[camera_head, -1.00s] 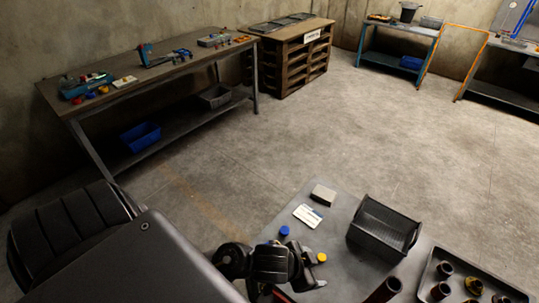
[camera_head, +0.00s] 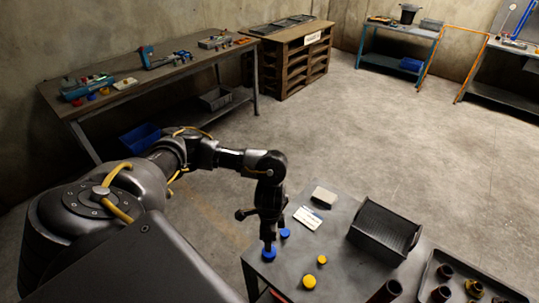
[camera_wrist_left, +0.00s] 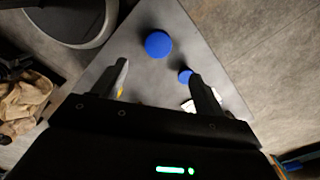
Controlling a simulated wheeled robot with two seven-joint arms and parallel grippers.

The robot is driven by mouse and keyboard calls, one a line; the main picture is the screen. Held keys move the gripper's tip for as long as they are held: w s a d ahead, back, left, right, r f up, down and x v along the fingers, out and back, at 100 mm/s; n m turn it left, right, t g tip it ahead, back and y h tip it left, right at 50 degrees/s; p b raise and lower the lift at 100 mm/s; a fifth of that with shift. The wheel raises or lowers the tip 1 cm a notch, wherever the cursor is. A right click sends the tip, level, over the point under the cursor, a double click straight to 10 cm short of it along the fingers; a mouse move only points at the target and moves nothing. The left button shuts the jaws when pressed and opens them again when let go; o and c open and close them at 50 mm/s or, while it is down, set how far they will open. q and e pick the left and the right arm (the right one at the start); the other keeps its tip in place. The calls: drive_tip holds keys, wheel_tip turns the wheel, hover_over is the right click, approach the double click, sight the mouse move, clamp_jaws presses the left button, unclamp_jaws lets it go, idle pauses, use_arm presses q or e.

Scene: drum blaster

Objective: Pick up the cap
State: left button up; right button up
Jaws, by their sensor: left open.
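A larger blue cap (camera_head: 269,255) lies near the left edge of the grey table, and a smaller blue cap (camera_head: 285,233) lies behind it to the right. My left gripper (camera_head: 268,240) points down right over the larger cap. In the left wrist view the gripper (camera_wrist_left: 158,70) is open with nothing between its fingers. There the larger blue cap (camera_wrist_left: 158,43) sits just beyond the fingertips, and the smaller blue cap (camera_wrist_left: 185,76) is partly hidden by the right finger. Two yellow caps, a small one (camera_head: 322,259) and a larger one (camera_head: 309,281), lie further right. My right gripper is out of view.
A workbench (camera_head: 130,88) stands along the left wall. The floor behind the table is clear.

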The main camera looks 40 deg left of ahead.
use_arm(q)
wheel_tip(320, 180, down, 5)
drive_tip(key=shift+r+b, duration=0.15)
drive_tip(key=shift+b, duration=0.55)
drive_tip(key=shift+s+f, duration=0.15)
drive_tip(key=shift+f, duration=2.9)
drive_tip(key=c, duration=1.1)
drive_tip(key=shift+o, duration=0.2)
drive_tip(key=shift+r, duration=0.1)
drive_tip(key=shift+r, duration=0.55)
drive_tip(key=s+d+r+p, duration=0.3)
drive_tip(key=s+r+p, duration=0.2)
drive_tip(key=s+r, duration=0.6)
drive_tip(key=shift+s+d+r+p, duration=0.2)
drive_tip(key=shift+s+r+p, duration=0.2)
drive_tip(key=shift+s, duration=0.85)
